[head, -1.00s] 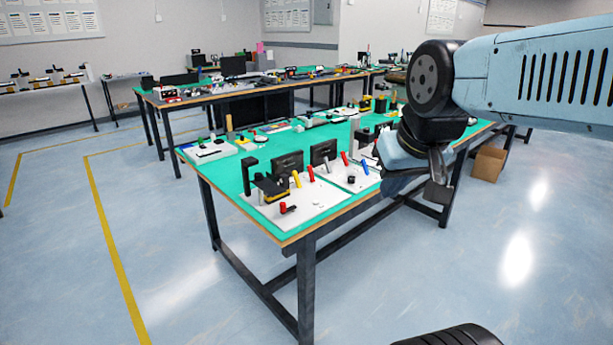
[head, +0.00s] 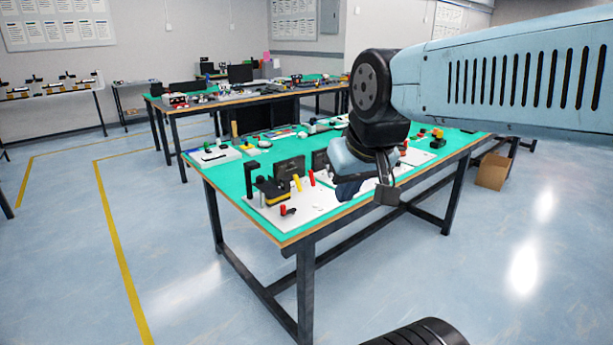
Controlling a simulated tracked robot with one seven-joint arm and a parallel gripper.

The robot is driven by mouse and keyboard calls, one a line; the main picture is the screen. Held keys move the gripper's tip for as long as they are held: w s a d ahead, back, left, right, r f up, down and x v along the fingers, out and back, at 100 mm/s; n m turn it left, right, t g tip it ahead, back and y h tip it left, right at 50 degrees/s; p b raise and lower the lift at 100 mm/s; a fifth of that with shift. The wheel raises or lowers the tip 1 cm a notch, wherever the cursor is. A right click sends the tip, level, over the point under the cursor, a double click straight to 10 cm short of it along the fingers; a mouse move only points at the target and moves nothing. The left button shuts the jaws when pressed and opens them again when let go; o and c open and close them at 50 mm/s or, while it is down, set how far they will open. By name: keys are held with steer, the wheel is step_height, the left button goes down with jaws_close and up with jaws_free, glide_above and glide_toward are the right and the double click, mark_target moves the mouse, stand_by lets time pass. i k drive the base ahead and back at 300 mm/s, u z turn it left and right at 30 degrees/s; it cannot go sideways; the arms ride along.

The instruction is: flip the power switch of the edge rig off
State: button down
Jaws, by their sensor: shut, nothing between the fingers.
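A rig with a white base plate (head: 262,209) stands at the near left corner of the green-topped table (head: 226,180). A second white plate (head: 402,170) lies to the right, partly hidden behind my wrist. My gripper (head: 347,189) is dark, shut and empty, just right of the first plate; its fingertips are hard to make out.
Dark panels (head: 289,168) stand behind the levers. A white device (head: 213,156) lies at the table's far left. Another bench (head: 215,103) stands behind. A cardboard box (head: 493,170) is on the floor at right. The floor left of the table is clear.

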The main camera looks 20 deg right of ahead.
mark_target(312, 174)
steer(key=u, duration=0.05)
steer(key=i, duration=1)
steer(key=z, duration=0.05)
